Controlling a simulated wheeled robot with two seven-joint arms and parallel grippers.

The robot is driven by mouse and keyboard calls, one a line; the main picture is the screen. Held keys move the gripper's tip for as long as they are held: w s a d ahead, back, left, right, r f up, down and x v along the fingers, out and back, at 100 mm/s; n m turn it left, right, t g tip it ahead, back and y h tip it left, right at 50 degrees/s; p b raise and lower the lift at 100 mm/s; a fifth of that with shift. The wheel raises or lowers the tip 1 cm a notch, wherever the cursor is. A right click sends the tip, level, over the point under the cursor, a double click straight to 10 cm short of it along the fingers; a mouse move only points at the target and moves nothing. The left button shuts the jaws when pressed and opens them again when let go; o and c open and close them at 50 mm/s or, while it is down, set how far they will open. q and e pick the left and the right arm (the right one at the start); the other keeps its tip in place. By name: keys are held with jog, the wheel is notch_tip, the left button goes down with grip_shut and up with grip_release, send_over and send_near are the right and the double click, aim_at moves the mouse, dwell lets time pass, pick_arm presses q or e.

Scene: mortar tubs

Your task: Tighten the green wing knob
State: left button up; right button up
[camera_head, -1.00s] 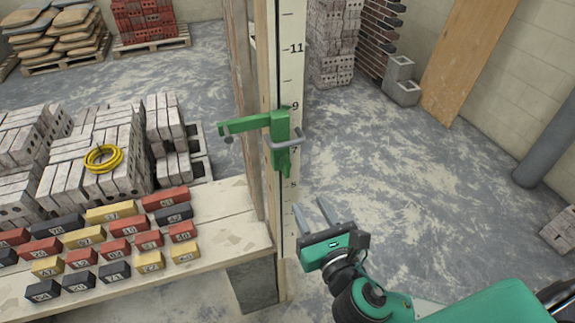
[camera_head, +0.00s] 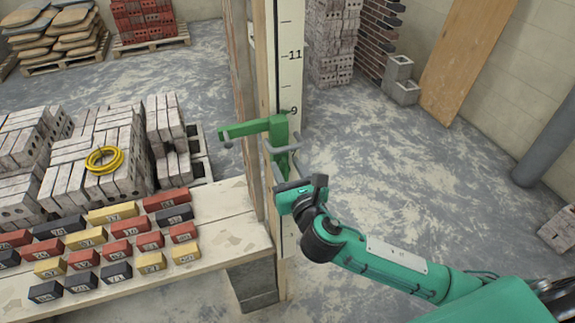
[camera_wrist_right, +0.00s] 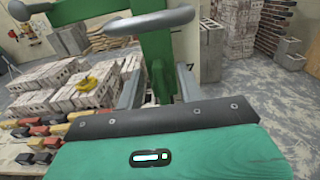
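A green clamp (camera_head: 250,127) sits on the upright post, its arm reaching left to a grey round end. A grey looped bar (camera_head: 284,147) crosses its front. Below the bar is a green part (camera_head: 281,162) that looks like the wing knob, partly hidden by my gripper. In the right wrist view, green metal (camera_wrist_right: 158,70) shows between the fingers, under the grey bar (camera_wrist_right: 140,24). My right gripper (camera_head: 283,150) is open, with one finger on each side of this green part. I cannot tell whether they touch it. My left gripper is not in view.
The post carries a numbered scale (camera_head: 291,60). A plank (camera_head: 220,225) with several numbered coloured blocks lies left of the post. Stacked bricks with a yellow coil (camera_head: 104,159) stand behind it.

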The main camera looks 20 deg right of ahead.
jog(key=shift+w, duration=0.1)
grip_shut()
